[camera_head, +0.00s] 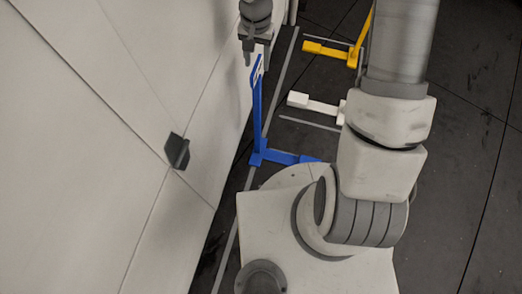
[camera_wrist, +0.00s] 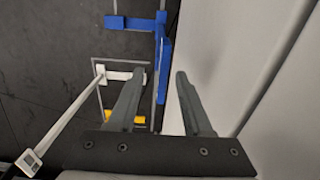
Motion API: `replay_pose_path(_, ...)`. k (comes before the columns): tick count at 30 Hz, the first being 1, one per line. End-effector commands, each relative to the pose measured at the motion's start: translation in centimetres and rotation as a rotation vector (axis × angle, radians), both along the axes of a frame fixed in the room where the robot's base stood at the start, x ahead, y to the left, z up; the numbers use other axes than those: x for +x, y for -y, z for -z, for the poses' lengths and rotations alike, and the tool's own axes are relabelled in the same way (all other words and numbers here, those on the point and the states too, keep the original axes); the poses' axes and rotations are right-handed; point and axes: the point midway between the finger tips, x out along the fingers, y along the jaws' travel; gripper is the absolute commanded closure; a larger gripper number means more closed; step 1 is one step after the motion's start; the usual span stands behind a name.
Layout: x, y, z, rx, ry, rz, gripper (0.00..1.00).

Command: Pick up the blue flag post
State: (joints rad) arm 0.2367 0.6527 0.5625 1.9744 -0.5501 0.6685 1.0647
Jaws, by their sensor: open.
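The blue flag post (camera_head: 257,110) stands upright on its blue foot in the head view, close to the pale wall. Its foot runs to the right and is partly hidden by my base. My gripper (camera_head: 259,57) is open and empty just above the top of the post. In the wrist view my gripper (camera_wrist: 157,76) has its two fingers apart, with the blue flag post (camera_wrist: 163,50) ahead of them, nearer the left finger. Nothing is between the fingertips. I cannot tell whether a finger touches the post.
A white post (camera_head: 315,104) and a yellow post (camera_head: 329,50) stand farther back on the dark floor. The pale wall (camera_head: 110,130) rises close on the left, with a small dark block (camera_head: 177,151) on it. Grey lines mark the floor.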

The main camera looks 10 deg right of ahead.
Motion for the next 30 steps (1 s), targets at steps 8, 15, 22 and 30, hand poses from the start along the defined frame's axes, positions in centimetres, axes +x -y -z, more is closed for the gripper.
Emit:
replay_pose_path(8, 0.9, -0.2, 4.3, 0.001, -0.002, 0.001, 0.50)
replay_pose_path(15, 1.0, -0.2, 4.8, 0.001, 0.001, 0.000, 0.50)
replay_pose_path(22, 0.9, -0.2, 4.8, 0.000, 0.001, 0.000, 0.50)
replay_pose_path(30, 0.9, -0.2, 5.2, 0.000, 0.001, 0.001, 0.50)
